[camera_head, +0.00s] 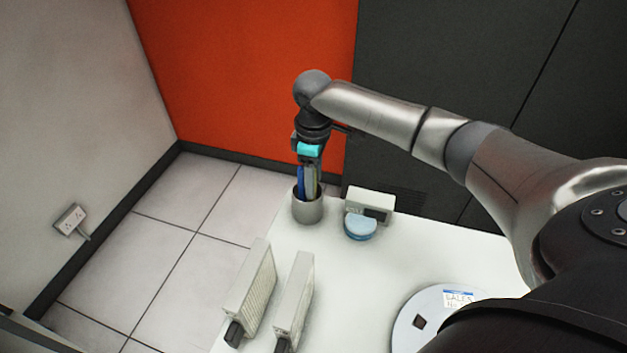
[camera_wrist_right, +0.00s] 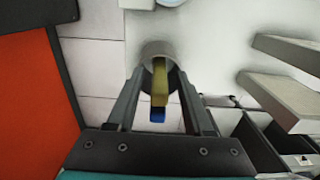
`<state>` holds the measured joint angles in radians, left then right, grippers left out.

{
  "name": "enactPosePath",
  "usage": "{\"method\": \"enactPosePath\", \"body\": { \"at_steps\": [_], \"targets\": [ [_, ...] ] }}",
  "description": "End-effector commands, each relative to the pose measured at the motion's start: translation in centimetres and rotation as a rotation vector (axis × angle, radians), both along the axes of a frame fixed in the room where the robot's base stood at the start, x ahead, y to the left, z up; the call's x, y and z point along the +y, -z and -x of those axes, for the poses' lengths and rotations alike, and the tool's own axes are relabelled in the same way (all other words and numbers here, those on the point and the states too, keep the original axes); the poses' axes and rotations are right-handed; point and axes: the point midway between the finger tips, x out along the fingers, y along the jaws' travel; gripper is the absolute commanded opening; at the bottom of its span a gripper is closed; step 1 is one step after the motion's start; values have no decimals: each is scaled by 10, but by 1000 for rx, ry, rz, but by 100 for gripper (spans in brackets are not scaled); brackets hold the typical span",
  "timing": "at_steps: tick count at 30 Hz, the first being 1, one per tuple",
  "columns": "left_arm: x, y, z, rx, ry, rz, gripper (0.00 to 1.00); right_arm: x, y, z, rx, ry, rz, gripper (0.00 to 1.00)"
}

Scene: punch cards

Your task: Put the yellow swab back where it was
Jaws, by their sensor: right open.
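The yellow swab (camera_wrist_right: 160,82) shows in the right wrist view with its lower end in the mouth of a grey cup (camera_wrist_right: 155,48). A blue swab (camera_wrist_right: 157,116) is beside it. In the head view the cup (camera_head: 307,211) stands near the table's far left corner, with the blue swab (camera_head: 300,181) upright in it. My right gripper (camera_head: 309,178) points down over the cup. Its fingers (camera_wrist_right: 160,76) are open, one on each side of the yellow swab, with gaps visible. Whether the swab rests on the cup's bottom is hidden. My left gripper is out of view.
A white device (camera_head: 369,203) and a blue round item (camera_head: 360,227) stand just right of the cup. Two pale upright blocks (camera_head: 252,290) (camera_head: 294,298) stand at the front left. A labelled disc (camera_head: 436,305) lies front right. The white table (camera_head: 350,275) is clear between them.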

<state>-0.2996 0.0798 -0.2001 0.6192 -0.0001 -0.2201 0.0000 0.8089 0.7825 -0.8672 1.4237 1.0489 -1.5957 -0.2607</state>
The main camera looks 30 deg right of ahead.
Motion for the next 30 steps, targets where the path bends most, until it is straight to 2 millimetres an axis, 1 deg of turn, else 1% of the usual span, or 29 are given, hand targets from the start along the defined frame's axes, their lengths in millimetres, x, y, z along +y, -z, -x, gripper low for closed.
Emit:
{"method": "enactPosePath", "body": {
  "at_steps": [1,9,12,15,18,21,30],
  "targets": [
    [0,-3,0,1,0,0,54,0,-11,-1,-4,0,0,52],
    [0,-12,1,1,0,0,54,0,-69,-1,-4,-1,0,52],
    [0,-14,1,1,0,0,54,0,-87,-1,-5,0,0,52],
    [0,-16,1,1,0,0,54,0,-100,-1,-2,1,-1,52],
    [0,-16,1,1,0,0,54,0,-107,-1,-1,1,0,52],
    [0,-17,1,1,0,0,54,0,-110,0,-1,1,-1,52],
    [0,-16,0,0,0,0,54,0,-110,0,-1,1,-1,52]
  ]
}}
